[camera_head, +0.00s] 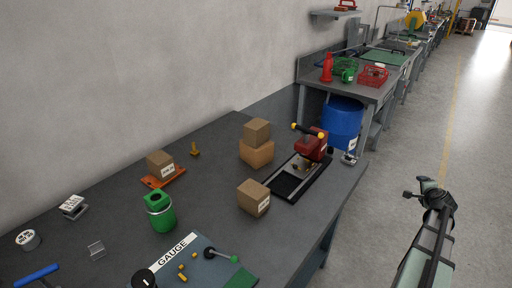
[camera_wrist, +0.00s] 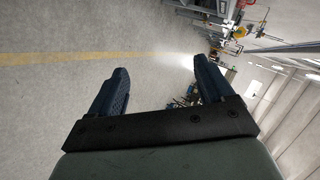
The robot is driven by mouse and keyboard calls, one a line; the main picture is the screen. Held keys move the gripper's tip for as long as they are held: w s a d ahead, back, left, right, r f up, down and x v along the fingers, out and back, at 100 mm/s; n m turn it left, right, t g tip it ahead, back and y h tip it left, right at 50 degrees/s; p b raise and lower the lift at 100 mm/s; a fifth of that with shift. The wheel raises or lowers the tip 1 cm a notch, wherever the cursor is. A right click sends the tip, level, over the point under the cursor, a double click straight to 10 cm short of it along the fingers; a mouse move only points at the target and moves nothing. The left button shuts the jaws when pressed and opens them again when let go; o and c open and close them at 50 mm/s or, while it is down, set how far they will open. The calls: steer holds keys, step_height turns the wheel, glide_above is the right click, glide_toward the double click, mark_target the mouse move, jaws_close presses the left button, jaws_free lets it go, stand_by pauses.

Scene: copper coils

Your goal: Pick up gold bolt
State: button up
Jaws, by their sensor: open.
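A gold bolt-shaped piece (camera_head: 195,150) stands on the dark grey table, toward the wall side and behind the green canister. Several smaller gold pieces (camera_head: 182,267) lie on the mat marked GAUGE at the table's front; they are too small to make out clearly. My gripper (camera_head: 416,187) is at the right of the head view, out over the floor beyond the table's right edge and far from the gold pieces. In the wrist view, its two dark fingers (camera_wrist: 160,72) are spread with nothing between them. No gold bolt shows in the wrist view.
The GAUGE mat (camera_head: 226,270) holds a dark rod with a green end. Open floor (camera_head: 385,175) lies between table and arm.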

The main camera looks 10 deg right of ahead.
steer(key=w+d+r+m+t, duration=0.1)
steer(key=w+d+r+m, duration=0.15)
steer(key=w+r, duration=0.45)
steer(key=w+a+r+n+t+y, duration=0.1)
steer(key=w+a+r, duration=0.25)
steer(key=w, duration=0.25)
steer(key=w+a+r+y, duration=0.1)
steer(key=w+a+r, duration=0.1)
steer(key=w+a, duration=0.35)
steer(key=w+a+r+y, duration=0.2)
steer(key=w+a+r, duration=0.2)
steer(key=w+a, duration=0.7)
steer(key=w+a+r+g+y, duration=0.1)
steer(key=w+a+r+y, duration=0.35)
steer(key=a, duration=1.05)
steer(key=w+a+r+h, duration=0.1)
steer(key=w+a+r, duration=0.1)
steer(key=w+a, duration=0.95)
steer(key=w+a+r+y, duration=0.1)
steer(key=w+a+r, duration=0.15)
steer(key=a, duration=1.45)
steer(key=n+g+h, duration=0.3)
steer(key=n+g, duration=0.2)
steer(key=g, duration=0.7)
glide_above(193, 143)
step_height(193, 143, down, 8)
step_height(193, 143, down, 14)
steer(key=shift+w+r, duration=0.15)
